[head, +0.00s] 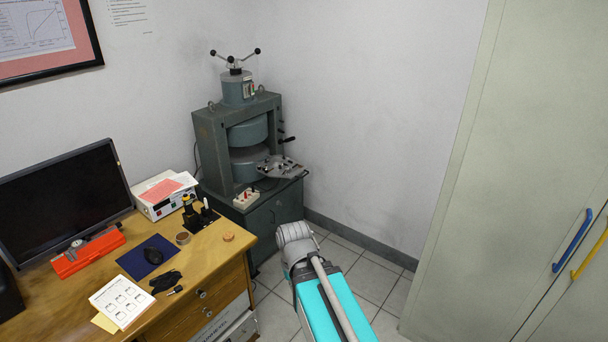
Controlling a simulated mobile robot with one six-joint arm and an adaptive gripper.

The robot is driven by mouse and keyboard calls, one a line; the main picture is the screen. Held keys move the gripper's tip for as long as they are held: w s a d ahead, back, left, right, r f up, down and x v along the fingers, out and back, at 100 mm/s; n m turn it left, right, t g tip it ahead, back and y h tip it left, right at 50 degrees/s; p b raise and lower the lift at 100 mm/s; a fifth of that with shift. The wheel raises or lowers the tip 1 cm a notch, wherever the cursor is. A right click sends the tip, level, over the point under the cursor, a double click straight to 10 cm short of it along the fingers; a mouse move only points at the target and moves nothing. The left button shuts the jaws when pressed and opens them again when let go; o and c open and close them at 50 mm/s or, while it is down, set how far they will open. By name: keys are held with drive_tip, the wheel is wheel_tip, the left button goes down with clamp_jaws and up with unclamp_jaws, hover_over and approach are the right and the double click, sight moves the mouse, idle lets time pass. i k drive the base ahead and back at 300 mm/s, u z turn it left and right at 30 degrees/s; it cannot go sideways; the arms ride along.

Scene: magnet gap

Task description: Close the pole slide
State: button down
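A grey-green electromagnet (207,137) stands in the corner on a dark green cabinet (272,213). Its two round pole pieces, an upper one (248,133) and a lower one (250,163), have a narrow gap between them. A three-armed handwheel with black knobs (235,62) tops it. A grey plate with small fittings (281,168) juts out at its front right; I cannot tell if this is the pole slide. Black-ended levers (285,140) stick out on the right side. My turquoise arm rises from the bottom, below and right of the magnet. My gripper's fingers do not show.
A wooden desk (215,254) at left holds a monitor (65,200), a white instrument (163,195), an orange box (88,253) and small items. A tall pale cabinet (500,180) stands at right. Tiled floor (345,257) lies open between them.

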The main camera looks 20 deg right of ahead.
sight(294, 168)
drive_tip(key=k, duration=0.1)
drive_tip(key=z, duration=0.25)
drive_tip(key=i, duration=0.45)
drive_tip(key=z, duration=0.5)
drive_tip(key=i, duration=1.75)
drive_tip(key=u, duration=0.7)
